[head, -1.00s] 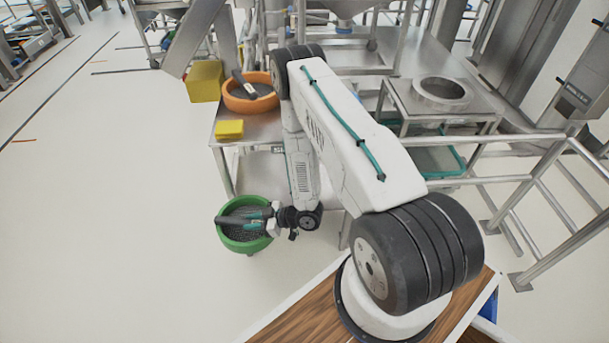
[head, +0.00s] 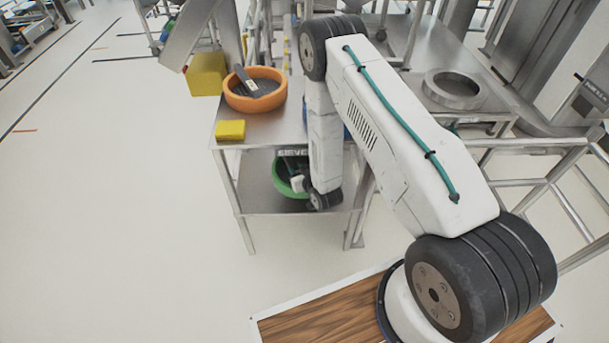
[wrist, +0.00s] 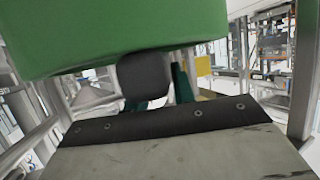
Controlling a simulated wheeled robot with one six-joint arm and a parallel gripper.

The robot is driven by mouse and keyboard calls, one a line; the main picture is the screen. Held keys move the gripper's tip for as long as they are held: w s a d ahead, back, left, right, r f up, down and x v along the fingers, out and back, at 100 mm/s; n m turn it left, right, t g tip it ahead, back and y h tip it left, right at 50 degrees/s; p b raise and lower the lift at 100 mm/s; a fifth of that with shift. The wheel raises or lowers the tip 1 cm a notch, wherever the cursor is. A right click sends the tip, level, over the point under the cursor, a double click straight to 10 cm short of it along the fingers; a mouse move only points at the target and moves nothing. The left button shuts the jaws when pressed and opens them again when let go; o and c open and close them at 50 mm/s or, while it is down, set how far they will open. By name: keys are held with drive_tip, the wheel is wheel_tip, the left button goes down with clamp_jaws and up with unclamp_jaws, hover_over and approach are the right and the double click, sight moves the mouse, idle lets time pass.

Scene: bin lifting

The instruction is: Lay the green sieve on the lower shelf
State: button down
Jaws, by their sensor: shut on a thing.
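The green sieve (head: 285,181) is at the lower shelf (head: 262,201) of the steel table, under the tabletop and partly hidden by it and by my arm. In the head view I cannot tell whether its base touches the shelf. My gripper (head: 296,178) is at the sieve's near side, shut on it; its fingers are mostly hidden. In the wrist view the sieve's green wall (wrist: 130,35) fills the upper left, close to the camera, with a dark finger part (wrist: 145,80) against its lower edge.
On the tabletop (head: 245,119) stand an orange sieve (head: 238,101) with a dark tool in it and a yellow block (head: 230,130). A yellow box (head: 207,74) is behind. The shelf's front left is bare. Table legs (head: 244,222) flank the shelf opening.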

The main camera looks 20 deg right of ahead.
drive_tip(key=shift+m+h, duration=0.3)
drive_tip(key=x, duration=0.4)
drive_tip(key=shift+w+a, duration=0.1)
drive_tip(key=shift+a, duration=0.15)
wheel_tip(320, 180, down, 4)
drive_tip(key=shift+w+f, duration=0.1)
wheel_tip(320, 180, down, 5)
drive_tip(key=shift+f, duration=0.1)
drive_tip(key=c, duration=1.2)
unclamp_jaws()
drive_tip(key=shift+o, duration=0.2)
